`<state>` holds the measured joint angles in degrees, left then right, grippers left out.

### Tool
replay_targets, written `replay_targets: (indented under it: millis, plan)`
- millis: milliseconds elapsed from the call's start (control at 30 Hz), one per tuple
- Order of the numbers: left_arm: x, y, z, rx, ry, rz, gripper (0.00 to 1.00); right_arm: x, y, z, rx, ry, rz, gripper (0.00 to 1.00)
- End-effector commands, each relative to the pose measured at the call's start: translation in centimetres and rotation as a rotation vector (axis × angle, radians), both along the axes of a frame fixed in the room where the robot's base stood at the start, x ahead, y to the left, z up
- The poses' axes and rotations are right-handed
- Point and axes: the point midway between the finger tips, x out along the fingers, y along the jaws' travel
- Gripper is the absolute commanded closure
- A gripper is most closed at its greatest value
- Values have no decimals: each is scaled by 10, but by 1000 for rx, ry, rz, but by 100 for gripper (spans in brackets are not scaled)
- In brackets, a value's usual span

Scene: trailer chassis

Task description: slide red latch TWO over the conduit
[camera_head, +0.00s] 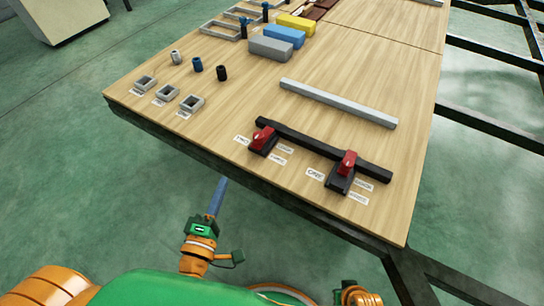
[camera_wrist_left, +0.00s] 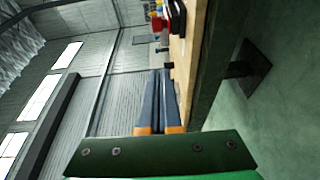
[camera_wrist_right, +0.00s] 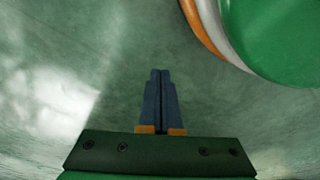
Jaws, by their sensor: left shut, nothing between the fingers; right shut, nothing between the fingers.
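Red latch TWO (camera_head: 263,138) is the left of two red latches on black bases near the table's front edge, beside a label that seems to read TWO. The other red latch (camera_head: 347,163) stands to its right. The dark conduit (camera_head: 318,146) lies along the far side of both bases; whether either latch covers it is hard to tell. My left gripper (camera_head: 221,181) is shut and empty, off the table's front edge, left of and nearer than latch TWO; its fingers also show in the left wrist view (camera_wrist_left: 162,72). My right gripper (camera_wrist_right: 160,73) is shut and empty above the floor.
A light grey bar (camera_head: 335,102) lies behind the conduit. Grey, blue (camera_head: 284,36) and yellow blocks stand farther back. Small square frames (camera_head: 191,103) and short cylinders (camera_head: 197,65) sit at the left. The wooden tabletop (camera_head: 225,115) is clear between these and latch TWO.

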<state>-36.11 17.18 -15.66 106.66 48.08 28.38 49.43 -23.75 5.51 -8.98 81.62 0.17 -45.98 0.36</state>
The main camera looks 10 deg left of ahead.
Motion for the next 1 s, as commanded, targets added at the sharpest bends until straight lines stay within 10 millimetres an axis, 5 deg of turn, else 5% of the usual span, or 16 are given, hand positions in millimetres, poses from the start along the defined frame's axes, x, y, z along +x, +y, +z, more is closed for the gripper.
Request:
replay_targets:
  millis: [367,800,1000]
  plan:
    - [10,0,2,4,-2,0,100,1,0,3,0,-2,0,100]
    - [102,-4,-1,4,-2,-1,100,16,4,19,6,-18,-3,100]
    - [122,-27,-2,2,1,-1,100,19,4,26,8,-21,-4,100]
